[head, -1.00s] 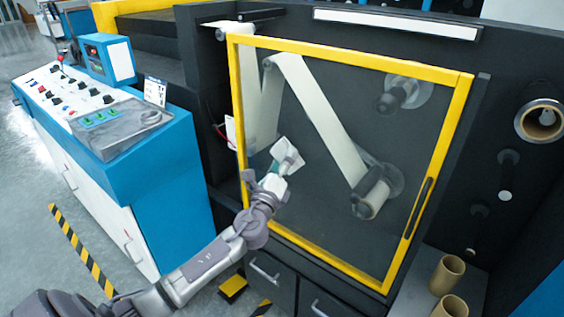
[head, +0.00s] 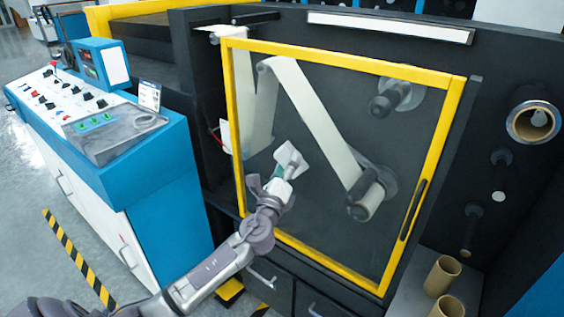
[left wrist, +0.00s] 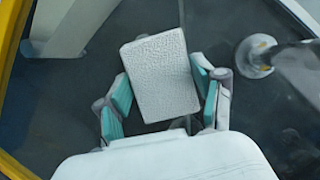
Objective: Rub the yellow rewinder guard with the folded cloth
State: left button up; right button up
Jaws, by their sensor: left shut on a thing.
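The yellow-framed rewinder guard (head: 455,120) stands closed on the front of the dark machine, with a clear panel. My left gripper (head: 287,166) is in front of the lower left part of the panel. It is shut on the white folded cloth (head: 290,157). In the left wrist view the textured cloth (left wrist: 160,75) sits between the two teal-padded fingers (left wrist: 163,98), in front of the panel. I cannot tell whether the cloth touches the panel. My right gripper is not in view.
Behind the panel, a pale web runs down to a roll (head: 367,200). A blue control console (head: 150,180) with switches stands at the left. Cardboard cores (head: 443,272) stand at the lower right. A dark handle (head: 414,210) is on the guard's right side.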

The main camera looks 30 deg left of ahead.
pick_arm(q)
jog(key=shift+w+a+r+b, duration=0.15)
jog(key=shift+a+b, duration=0.3)
jog(key=shift+a, duration=0.65)
jog(key=shift+s+d, duration=0.1)
jog(key=shift+s, duration=0.2)
jog(key=shift+s+a, duration=0.15)
jog(key=shift+s, duration=1.15)
jog(key=shift+s+a, duration=0.1)
jog(key=shift+s, duration=1.15)
jog(key=shift+s, duration=0.1)
jog(key=shift+s+a, duration=0.1)
jog(key=shift+s, duration=1.3)
